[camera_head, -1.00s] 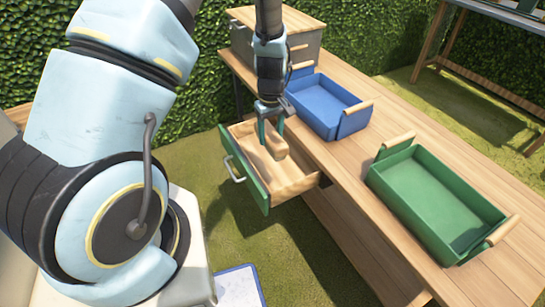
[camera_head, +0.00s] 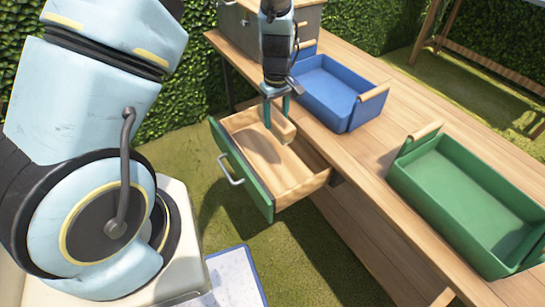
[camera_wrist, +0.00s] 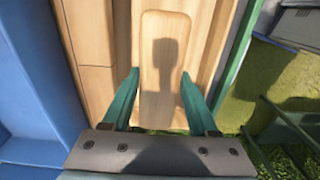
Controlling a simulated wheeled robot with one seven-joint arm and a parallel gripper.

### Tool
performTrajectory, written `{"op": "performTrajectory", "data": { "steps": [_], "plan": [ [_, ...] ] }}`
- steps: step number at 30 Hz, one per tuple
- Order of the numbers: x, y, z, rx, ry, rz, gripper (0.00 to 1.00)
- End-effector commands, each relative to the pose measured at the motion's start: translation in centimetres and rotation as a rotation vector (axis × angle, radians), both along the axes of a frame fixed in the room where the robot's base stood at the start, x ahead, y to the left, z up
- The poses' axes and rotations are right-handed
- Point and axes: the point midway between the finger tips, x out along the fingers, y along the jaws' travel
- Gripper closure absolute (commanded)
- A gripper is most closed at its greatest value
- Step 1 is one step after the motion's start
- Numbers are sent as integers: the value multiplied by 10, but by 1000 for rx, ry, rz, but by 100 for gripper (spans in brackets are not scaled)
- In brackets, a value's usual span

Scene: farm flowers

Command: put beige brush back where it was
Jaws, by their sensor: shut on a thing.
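The beige brush (camera_head: 283,124) is held between the fingers of my gripper (camera_head: 275,94). My gripper is shut on it. The brush is over the open drawer (camera_head: 232,163), which has a green front and a bare wooden inside. I cannot tell whether the brush touches the drawer. In the wrist view the brush (camera_wrist: 163,98) is a long, rounded beige block between the two green fingertips (camera_wrist: 158,88), with a dark shadow on it. Its underside is hidden.
The drawer sticks out from the wooden table (camera_head: 370,190). A blue tray (camera_head: 335,95) stands close to the right of my gripper. A green tray (camera_head: 465,200) stands farther right. A grey box (camera_head: 232,32) is at the back. Grass lies below the drawer.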

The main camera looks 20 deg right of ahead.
Motion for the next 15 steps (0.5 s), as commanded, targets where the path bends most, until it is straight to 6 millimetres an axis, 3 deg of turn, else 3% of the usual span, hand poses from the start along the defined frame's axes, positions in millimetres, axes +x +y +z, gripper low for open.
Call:
{"op": "performTrajectory", "data": {
  "steps": [2, 8, 15],
  "plan": [
    [0, 0, -15, 0, 0, 0, 85],
    [0, 0, -30, 1, 1, 0, 85],
    [0, 1, -68, 3, 3, -1, 85]
  ]
}}
